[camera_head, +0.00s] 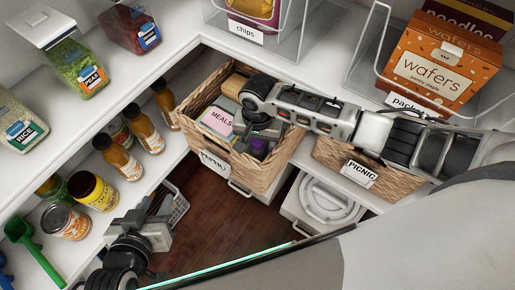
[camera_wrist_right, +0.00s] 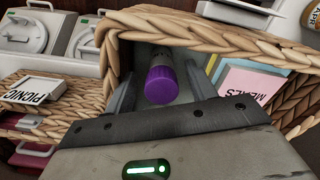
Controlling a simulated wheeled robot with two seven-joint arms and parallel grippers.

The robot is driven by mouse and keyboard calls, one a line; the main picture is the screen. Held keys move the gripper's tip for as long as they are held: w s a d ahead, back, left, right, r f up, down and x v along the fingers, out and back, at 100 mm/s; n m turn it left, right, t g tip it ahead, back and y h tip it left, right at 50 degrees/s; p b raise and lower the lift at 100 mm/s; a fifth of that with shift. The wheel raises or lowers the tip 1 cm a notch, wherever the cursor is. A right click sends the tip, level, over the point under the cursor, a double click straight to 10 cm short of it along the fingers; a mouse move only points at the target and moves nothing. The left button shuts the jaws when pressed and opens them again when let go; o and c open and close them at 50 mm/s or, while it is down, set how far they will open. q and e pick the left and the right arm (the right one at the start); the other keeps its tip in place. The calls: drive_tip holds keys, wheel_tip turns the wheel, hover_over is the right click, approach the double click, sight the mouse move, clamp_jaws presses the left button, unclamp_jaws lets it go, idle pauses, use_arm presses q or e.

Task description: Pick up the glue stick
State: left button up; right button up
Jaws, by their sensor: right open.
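The glue stick, with a purple cap, stands inside the wicker basket labelled "PAPER" (camera_head: 235,170). Its cap shows in the head view (camera_head: 259,147) and large in the right wrist view (camera_wrist_right: 162,86). My right gripper (camera_wrist_right: 161,80) is open and reaches into the basket, with one finger on each side of the glue stick; whether they touch it I cannot tell. In the head view my right gripper (camera_head: 254,128) partly covers the basket's contents. My left gripper (camera_head: 160,208) is low at the left by the lower shelf, away from the basket; its jaw opening is unclear.
A pink "MEALS" notepad (camera_head: 217,121) stands beside the glue stick in the basket. The woven rim (camera_wrist_right: 200,22) is close around my right gripper. A "PICNIC" basket (camera_head: 325,152) sits to the right. Bottles (camera_head: 146,130) and cans (camera_head: 66,222) line the left shelves.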

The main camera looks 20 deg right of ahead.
drive_tip(key=shift+f, duration=0.65)
drive_tip(key=c, duration=1.1)
drive_tip(key=shift+r, duration=0.1)
